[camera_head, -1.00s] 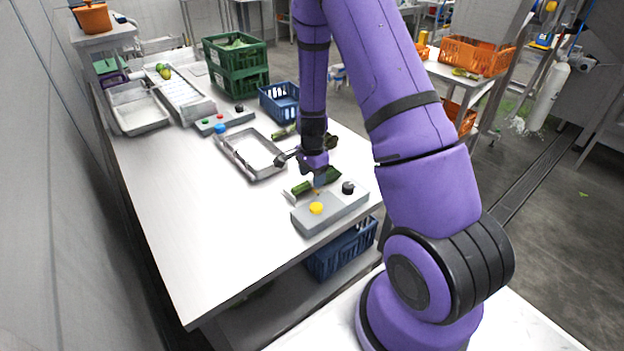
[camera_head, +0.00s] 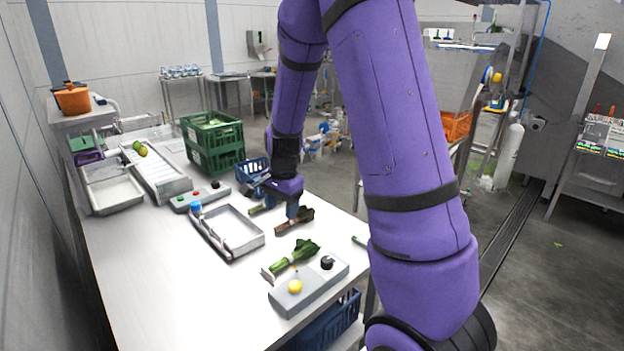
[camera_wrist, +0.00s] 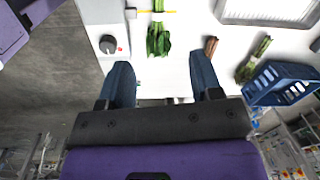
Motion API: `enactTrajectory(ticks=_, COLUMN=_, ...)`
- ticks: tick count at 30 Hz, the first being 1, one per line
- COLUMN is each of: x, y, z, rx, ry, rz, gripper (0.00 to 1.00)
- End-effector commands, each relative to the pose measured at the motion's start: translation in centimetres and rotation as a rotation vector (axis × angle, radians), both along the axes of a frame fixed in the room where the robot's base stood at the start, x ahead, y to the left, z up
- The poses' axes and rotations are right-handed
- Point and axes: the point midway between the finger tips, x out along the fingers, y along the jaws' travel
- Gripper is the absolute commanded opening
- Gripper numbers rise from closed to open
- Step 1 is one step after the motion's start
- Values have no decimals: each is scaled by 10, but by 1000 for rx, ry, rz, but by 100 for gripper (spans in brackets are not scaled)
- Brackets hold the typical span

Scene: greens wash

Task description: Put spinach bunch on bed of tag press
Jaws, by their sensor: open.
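The leafy green spinach bunch (camera_head: 295,257) lies on its side against the back-left of the grey tag press (camera_head: 318,286), which has a yellow button and a black knob. In the wrist view a thin yellow bar crosses the stems of the spinach bunch (camera_wrist: 158,38), beside the tag press (camera_wrist: 103,25). The bed under the bunch is hard to make out. My gripper (camera_head: 293,212) is open and empty, apart from the spinach and near a reddish-stemmed bunch. In the wrist view nothing sits between the fingers of my gripper (camera_wrist: 160,62).
The reddish-stemmed bunch (camera_head: 295,221) and a thin green bunch (camera_head: 262,208) lie behind the spinach. A metal tray (camera_head: 258,241), a blue basket (camera_head: 252,171), a button box (camera_head: 200,197) and green crates (camera_head: 213,145) stand further back. The table's front left is clear.

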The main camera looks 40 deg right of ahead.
Motion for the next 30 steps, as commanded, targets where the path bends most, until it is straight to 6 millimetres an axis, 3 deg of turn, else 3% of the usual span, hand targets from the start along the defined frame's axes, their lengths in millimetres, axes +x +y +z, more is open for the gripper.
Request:
enactTrajectory(ticks=1, x=-5, y=8, z=21, rx=3, ry=-30, rz=55, gripper=59)
enactTrajectory(ticks=6, x=-31, y=31, z=76, rx=-1, ry=-99, rz=258, gripper=59)
enactTrajectory(ticks=15, x=-94, y=65, z=155, rx=-63, ry=-216, rz=613, gripper=59)
enactTrajectory(ticks=24, x=-171, y=89, z=207, rx=-191, ry=-310, rz=955, gripper=59)
enactTrajectory(ticks=30, x=-220, y=98, z=224, rx=-297, ry=-346, rz=1149, gripper=59)
